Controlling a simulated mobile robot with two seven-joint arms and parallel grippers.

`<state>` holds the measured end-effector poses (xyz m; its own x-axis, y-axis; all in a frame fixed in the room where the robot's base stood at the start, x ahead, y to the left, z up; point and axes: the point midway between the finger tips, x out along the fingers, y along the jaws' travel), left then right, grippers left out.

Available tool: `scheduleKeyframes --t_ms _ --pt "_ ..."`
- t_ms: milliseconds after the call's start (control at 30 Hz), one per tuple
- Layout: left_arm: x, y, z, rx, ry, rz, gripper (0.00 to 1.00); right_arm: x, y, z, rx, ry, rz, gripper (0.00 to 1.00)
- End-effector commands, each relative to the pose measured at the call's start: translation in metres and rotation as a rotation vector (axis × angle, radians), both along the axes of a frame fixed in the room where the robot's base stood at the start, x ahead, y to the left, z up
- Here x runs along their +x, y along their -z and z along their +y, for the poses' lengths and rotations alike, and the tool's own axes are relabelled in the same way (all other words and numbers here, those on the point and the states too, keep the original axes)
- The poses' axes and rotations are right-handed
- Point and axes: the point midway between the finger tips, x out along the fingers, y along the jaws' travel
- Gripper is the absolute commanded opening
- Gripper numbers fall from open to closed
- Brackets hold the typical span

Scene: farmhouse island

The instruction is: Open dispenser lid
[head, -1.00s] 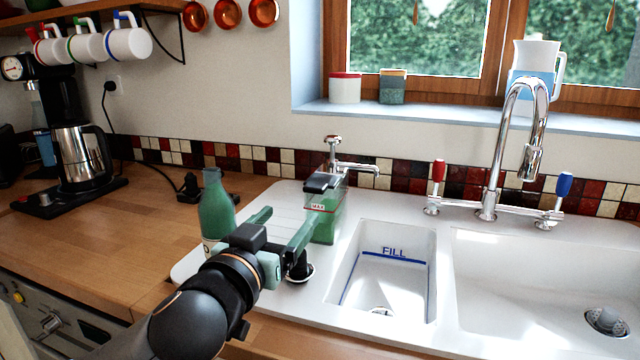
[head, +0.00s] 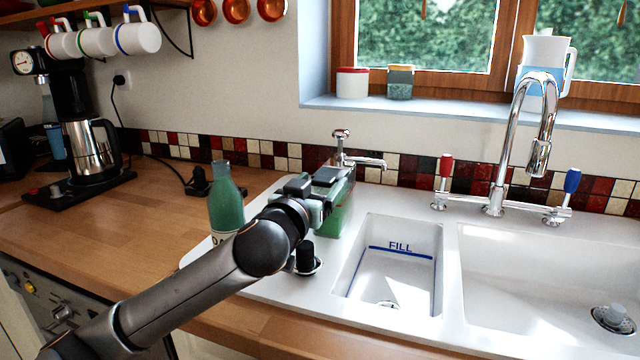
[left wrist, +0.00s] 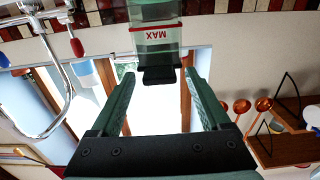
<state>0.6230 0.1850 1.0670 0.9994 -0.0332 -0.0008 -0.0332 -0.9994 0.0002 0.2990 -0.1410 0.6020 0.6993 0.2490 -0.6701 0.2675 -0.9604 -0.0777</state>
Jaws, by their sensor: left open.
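The dispenser is a translucent green container (head: 336,217) with a dark lid (head: 331,176), standing on the white sink deck. The lid looks shut. In the left wrist view the dispenser (left wrist: 157,40) appears upside down with a red MAX label, and its dark lid (left wrist: 158,76) lies in line with the gap between my fingertips. My left gripper (head: 312,186) is open at lid height, on the dispenser's left side. It also shows in the left wrist view (left wrist: 160,78), with a finger on each side of the lid; I cannot tell whether either touches. My right gripper is not in view.
A green bottle (head: 226,200) stands left of my gripper. A black knob (head: 305,257) sits in front of the dispenser. A chrome spout (head: 342,150) rises behind it. The small FILL basin (head: 352,285) and tall faucet (head: 548,110) are to the right.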

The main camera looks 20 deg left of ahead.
Motion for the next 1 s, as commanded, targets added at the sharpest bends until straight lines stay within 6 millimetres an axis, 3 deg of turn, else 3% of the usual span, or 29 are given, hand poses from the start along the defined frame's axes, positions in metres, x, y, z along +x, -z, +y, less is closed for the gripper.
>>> scheduleKeyframes --t_ms 267,1000 --pt "0.0010 -0.0002 -0.0003 0.000 0.001 -0.001 0.80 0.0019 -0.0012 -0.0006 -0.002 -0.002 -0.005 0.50" --pt "0.0008 -0.0001 0.0001 0.001 0.000 0.000 0.00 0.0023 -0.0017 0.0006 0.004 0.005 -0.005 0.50"
